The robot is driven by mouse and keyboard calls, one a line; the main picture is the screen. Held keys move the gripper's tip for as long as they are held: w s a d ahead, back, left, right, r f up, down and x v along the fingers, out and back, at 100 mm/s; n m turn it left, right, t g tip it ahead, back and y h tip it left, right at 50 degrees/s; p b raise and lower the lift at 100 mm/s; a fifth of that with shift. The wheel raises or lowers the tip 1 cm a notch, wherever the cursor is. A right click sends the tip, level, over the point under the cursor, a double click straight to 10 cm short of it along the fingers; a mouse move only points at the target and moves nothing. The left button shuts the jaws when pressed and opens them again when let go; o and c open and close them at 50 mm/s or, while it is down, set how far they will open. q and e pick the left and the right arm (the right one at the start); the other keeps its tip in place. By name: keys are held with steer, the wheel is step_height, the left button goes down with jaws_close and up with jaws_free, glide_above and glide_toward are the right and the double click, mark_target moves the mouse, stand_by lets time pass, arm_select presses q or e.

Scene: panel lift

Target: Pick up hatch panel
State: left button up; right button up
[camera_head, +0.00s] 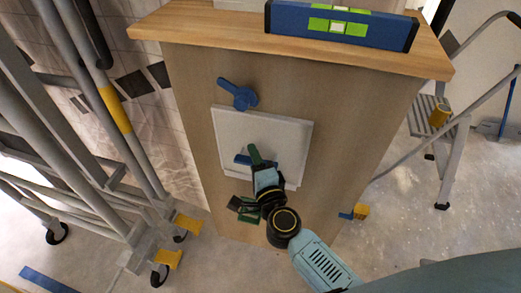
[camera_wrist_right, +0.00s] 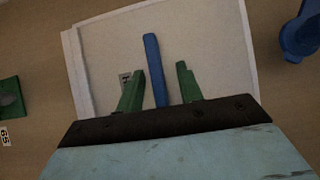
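The hatch panel (camera_head: 230,130) is a pale, near-square plate on the front of a wooden cabinet. It also fills the middle of the right wrist view (camera_wrist_right: 205,50). A blue bar handle (camera_wrist_right: 152,65) stands out from it; in the head view the handle (camera_head: 241,160) is partly covered by my gripper. My right gripper (camera_head: 257,166) is in front of the panel. In the right wrist view its two green fingers (camera_wrist_right: 159,84) are apart, one on each side of the handle, with gaps visible. My left gripper is not in view.
A blue latch (camera_head: 238,94) sits above the panel, a green piece (camera_wrist_right: 10,98) below it. A blue level (camera_head: 340,25) lies on the wooden top (camera_head: 200,25). Scaffolding (camera_head: 110,110) stands left, a step ladder (camera_head: 455,140) right. Floor at right is mostly clear.

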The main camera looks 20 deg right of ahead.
mark_target(249, 139)
jaws_close()
steer(key=shift+r, duration=0.1)
stand_by(0.4)
steer(key=shift+r, duration=0.15)
